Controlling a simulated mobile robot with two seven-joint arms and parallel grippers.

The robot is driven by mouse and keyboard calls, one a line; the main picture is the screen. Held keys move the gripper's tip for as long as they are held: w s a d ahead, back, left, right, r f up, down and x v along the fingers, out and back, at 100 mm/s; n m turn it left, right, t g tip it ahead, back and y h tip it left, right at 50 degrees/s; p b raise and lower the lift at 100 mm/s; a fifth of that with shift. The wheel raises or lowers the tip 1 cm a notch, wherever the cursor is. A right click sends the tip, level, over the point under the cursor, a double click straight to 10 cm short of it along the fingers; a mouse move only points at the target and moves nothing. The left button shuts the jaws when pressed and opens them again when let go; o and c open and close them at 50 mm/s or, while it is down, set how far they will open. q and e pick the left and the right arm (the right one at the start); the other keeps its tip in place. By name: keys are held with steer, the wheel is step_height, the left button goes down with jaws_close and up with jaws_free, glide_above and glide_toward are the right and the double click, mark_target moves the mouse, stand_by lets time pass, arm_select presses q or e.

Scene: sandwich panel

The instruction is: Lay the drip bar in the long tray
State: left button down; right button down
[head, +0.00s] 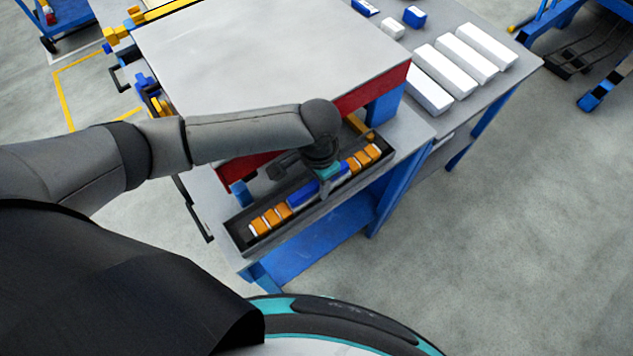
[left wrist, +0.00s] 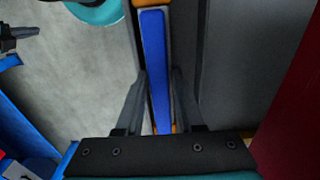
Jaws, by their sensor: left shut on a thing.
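The drip bar shows as a long blue piece (head: 303,193) with orange blocks (head: 268,219) in line at both ends. I cannot tell whether every orange block belongs to it. It lies lengthwise within the walls of the long dark tray (head: 232,232) at the table's front edge. My left gripper (head: 327,181) points down at the bar's middle. In the left wrist view its fingers stand on either side of the blue part (left wrist: 157,60), shut on it. Whether the bar rests on the tray floor is hidden. My right gripper is not in view.
A large pale panel (head: 260,50) with a red edge (head: 385,88) stands right behind the tray. White blocks (head: 465,52) lie on the table at the right. Yellow and blue clamps (head: 150,92) line the left side. Open floor (head: 480,240) lies at the right front.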

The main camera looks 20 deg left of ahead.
arm_select(q)
steer(key=shift+s+f, duration=0.4)
steer(key=shift+f, duration=0.4)
steer(key=shift+c, duration=2.2)
jaws_free()
steer(key=shift+r, duration=0.1)
steer(key=shift+w+r, duration=0.1)
steer(key=shift+r, duration=0.25)
step_height(320, 180, up, 16)
steer(key=p, duration=0.3)
steer(key=shift+w+a, duration=0.2)
steer(key=shift+w, duration=0.1)
